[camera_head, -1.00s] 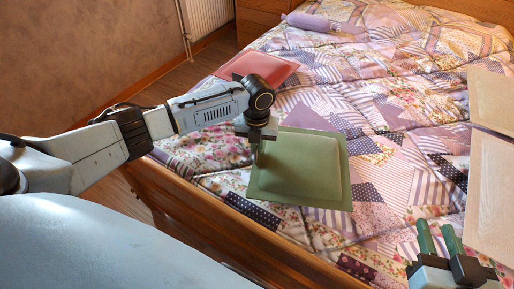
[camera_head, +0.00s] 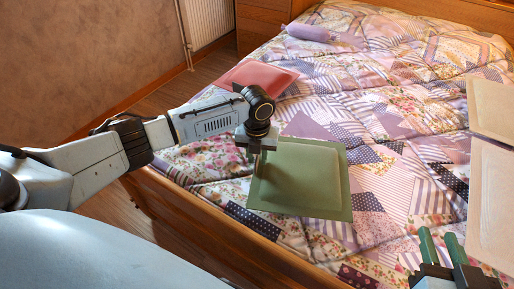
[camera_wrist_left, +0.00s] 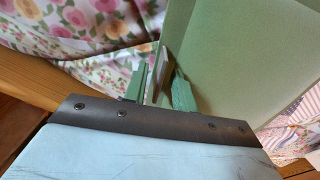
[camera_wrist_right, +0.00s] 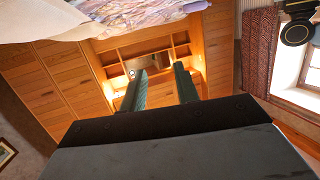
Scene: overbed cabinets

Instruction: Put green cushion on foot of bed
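The green cushion (camera_head: 302,178) lies flat near the bed's left edge, towards the front, in the head view. My left gripper (camera_head: 254,160) points down at the cushion's left edge. In the left wrist view the left gripper (camera_wrist_left: 160,85) has its fingers apart, with the green cushion's thin rim (camera_wrist_left: 158,72) running between them and a gap showing. Exact finger contact is hard to tell. My right gripper (camera_head: 441,245) is open and empty at the lower right; its parted fingers also show in the right wrist view (camera_wrist_right: 160,85). The bed (camera_head: 400,110) has a patchwork cover.
A red cushion (camera_head: 258,73) lies behind the green one. A lilac bolster (camera_head: 307,32) is at the far end. Two cream cushions (camera_head: 492,105) (camera_head: 491,205) lie at right. The wooden bed rail (camera_head: 215,225) runs along the near side.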

